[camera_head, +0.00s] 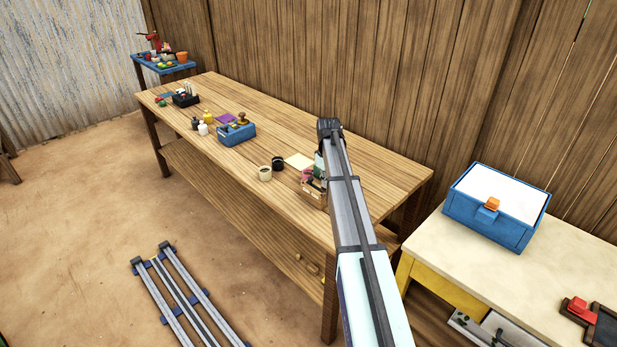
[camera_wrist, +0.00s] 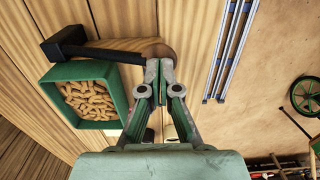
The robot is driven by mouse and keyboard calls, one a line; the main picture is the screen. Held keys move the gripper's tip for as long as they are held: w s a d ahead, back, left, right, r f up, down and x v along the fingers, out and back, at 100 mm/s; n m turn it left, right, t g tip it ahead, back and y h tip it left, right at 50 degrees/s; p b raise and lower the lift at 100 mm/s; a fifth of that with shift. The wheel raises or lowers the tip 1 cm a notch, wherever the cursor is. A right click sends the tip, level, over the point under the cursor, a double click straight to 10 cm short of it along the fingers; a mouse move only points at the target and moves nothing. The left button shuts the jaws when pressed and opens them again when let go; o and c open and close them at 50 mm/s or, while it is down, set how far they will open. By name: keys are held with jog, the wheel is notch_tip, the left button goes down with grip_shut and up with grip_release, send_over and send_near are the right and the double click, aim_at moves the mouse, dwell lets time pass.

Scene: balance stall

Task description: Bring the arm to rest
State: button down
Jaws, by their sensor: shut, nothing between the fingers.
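My gripper (camera_wrist: 160,72) shows in the wrist view with its two fingers closed together and nothing between them. It is above the wooden table, and a green box (camera_wrist: 52,115) of small tan pieces is to its left.
A blue box (camera_head: 520,237) with a white top is on the side table (camera_head: 560,265) at right. Metal rails (camera_head: 180,300) lie on the floor; open floor surrounds them.

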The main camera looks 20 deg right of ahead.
jog(key=shift+r, duration=0.65)
jog(key=shift+f, duration=0.25)
